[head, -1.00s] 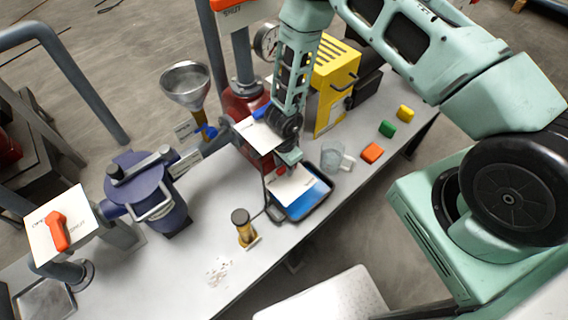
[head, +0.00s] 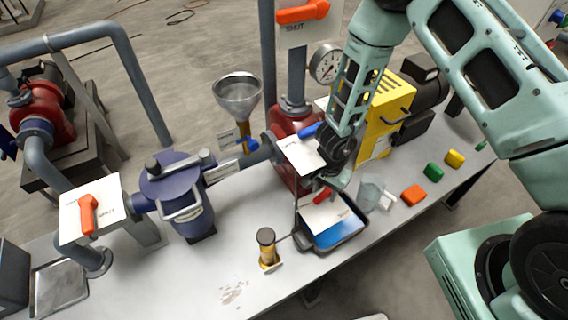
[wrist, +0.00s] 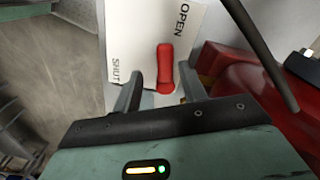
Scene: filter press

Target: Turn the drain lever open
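The drain lever (wrist: 165,68) is a short red handle on a white plate (wrist: 128,40) lettered OPEN and SHUT in the wrist view. My gripper (wrist: 162,82) is open, with one finger on each side of the lever's near end. Gaps show on both sides, and I see no firm contact. In the head view the red lever (head: 322,194) shows beside my gripper (head: 338,182), on the white plate (head: 328,214) above a blue-lined tray (head: 354,240). My wrist partly hides the area behind it.
Another white plate (head: 302,157) with a blue handle (head: 304,131) is close to my wrist. A glass beaker (head: 371,192) stands right of the tray. A red pump (head: 290,120) is behind. Other orange levers (head: 88,214) are farther off. The bench front is mostly clear.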

